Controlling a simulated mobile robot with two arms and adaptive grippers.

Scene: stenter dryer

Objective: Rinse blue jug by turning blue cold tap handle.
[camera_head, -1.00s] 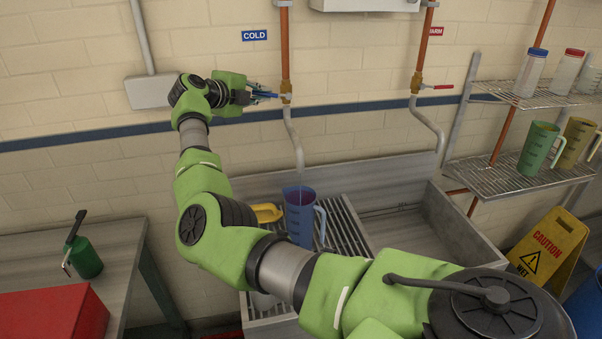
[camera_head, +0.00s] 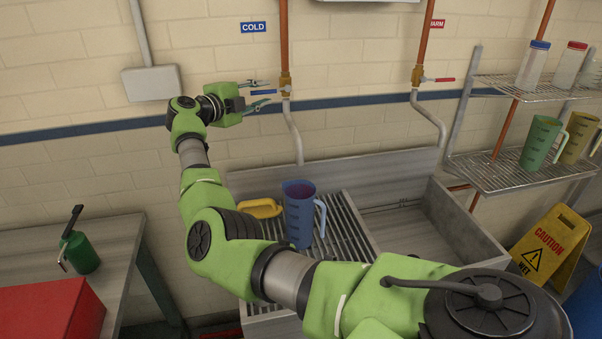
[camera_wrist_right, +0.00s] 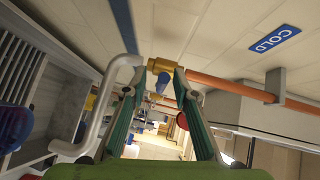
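The blue jug (camera_head: 299,220) stands upright on the slatted rack of the sink, under the cold spout (camera_head: 295,140). Its handle points right. No water stream is clearly visible below the spout. The blue cold tap handle (camera_head: 262,92) points left from its brass valve (camera_head: 285,85), beneath the COLD sign. My right gripper (camera_head: 264,92) is open, with its fingers above and below the handle, apart from it. In the right wrist view, the handle (camera_wrist_right: 161,83) shows between the spread fingers, before the brass valve (camera_wrist_right: 160,66). My left gripper is not in view.
A yellow scoop-like item (camera_head: 260,209) lies beside the jug. The warm tap's red handle (camera_head: 444,79) is to the right. Wire shelves (camera_head: 515,180) with jugs and bottles and a yellow caution sign (camera_head: 550,243) stand right. A table (camera_head: 100,255) with a red box stands left.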

